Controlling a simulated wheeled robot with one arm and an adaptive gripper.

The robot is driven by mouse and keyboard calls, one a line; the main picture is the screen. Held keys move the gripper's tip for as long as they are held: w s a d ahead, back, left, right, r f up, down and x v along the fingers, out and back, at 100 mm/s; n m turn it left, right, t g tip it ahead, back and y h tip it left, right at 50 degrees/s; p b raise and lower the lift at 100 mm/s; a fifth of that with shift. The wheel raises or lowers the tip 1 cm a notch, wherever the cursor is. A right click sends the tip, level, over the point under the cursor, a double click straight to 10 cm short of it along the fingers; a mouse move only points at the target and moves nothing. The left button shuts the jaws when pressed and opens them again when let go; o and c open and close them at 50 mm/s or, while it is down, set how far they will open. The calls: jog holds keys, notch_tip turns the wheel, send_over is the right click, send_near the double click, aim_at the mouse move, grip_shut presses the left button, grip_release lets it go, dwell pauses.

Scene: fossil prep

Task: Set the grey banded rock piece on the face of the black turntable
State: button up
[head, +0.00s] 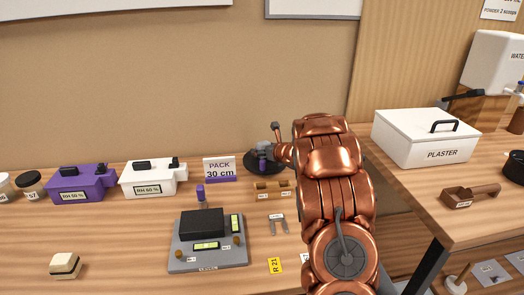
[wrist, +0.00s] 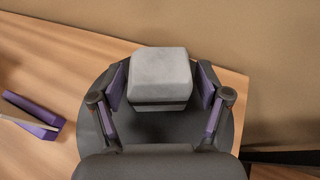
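The grey banded rock piece (wrist: 160,73) shows in the wrist view as a grey rounded block with a dark band low on its near side.
A cream block with a dark band (head: 65,265) lies front left. A grey device (head: 207,256), a PACK 30 cm sign (head: 219,168) and purple (head: 80,186) and white (head: 152,181) boxes stand left of the turntable. A wall is close behind. A PLASTER box (head: 425,140) is at right.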

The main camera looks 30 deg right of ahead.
jog(key=shift+r, duration=0.15)
jog(key=b+v, duration=0.1)
jog(key=v, duration=1.1)
dwell(0.4)
